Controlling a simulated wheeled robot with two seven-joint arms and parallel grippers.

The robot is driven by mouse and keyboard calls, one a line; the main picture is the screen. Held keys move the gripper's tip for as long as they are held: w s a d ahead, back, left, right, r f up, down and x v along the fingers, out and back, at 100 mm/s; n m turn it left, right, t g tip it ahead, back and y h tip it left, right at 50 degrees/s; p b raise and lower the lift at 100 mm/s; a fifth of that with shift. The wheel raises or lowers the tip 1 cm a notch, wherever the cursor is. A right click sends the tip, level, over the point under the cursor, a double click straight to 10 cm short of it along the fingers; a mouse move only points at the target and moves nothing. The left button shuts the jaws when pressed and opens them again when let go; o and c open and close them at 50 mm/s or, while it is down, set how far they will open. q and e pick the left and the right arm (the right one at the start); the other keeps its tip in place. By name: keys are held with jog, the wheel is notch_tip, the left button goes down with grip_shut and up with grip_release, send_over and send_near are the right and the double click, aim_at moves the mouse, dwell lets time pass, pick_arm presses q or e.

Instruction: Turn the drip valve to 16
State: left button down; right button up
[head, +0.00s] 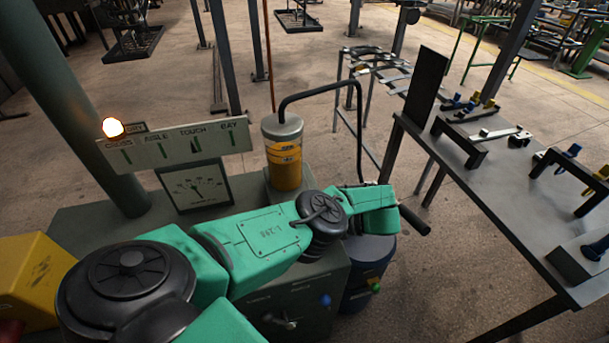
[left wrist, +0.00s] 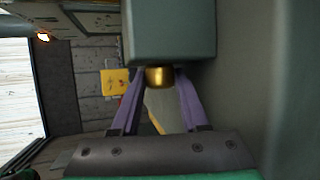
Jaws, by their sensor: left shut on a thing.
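In the left wrist view a brass-coloured round knob (left wrist: 160,77), seemingly the drip valve, sticks out from the edge of a grey-green box (left wrist: 170,35). The purple fingers of my left gripper (left wrist: 160,85) lean in from both sides and are shut on it. No scale number on the knob can be read. In the head view a white dial gauge (head: 197,187) with a dark needle stands behind my green left arm; its figures are too small to read. My left gripper and the knob are hidden there. My right gripper is in neither view.
A reservoir with yellow liquid (head: 284,160) and a bent black pipe stand behind my arm. A lit lamp (head: 113,127) sits by a labelled white board (head: 180,148). A grey table (head: 500,190) with brackets is on the right. A yellow box (head: 35,280) is at left.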

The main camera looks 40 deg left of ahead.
pick_arm(q)
jog(key=shift+d+f+g+b, duration=0.1)
jog(key=shift+f+g+b, duration=0.15)
jog(key=shift+g+b, duration=0.1)
jog(key=shift+r, duration=0.1)
jog(key=c, duration=0.5)
grip_release()
jog(key=shift+o, duration=0.4)
jog(key=shift+s+r, duration=0.1)
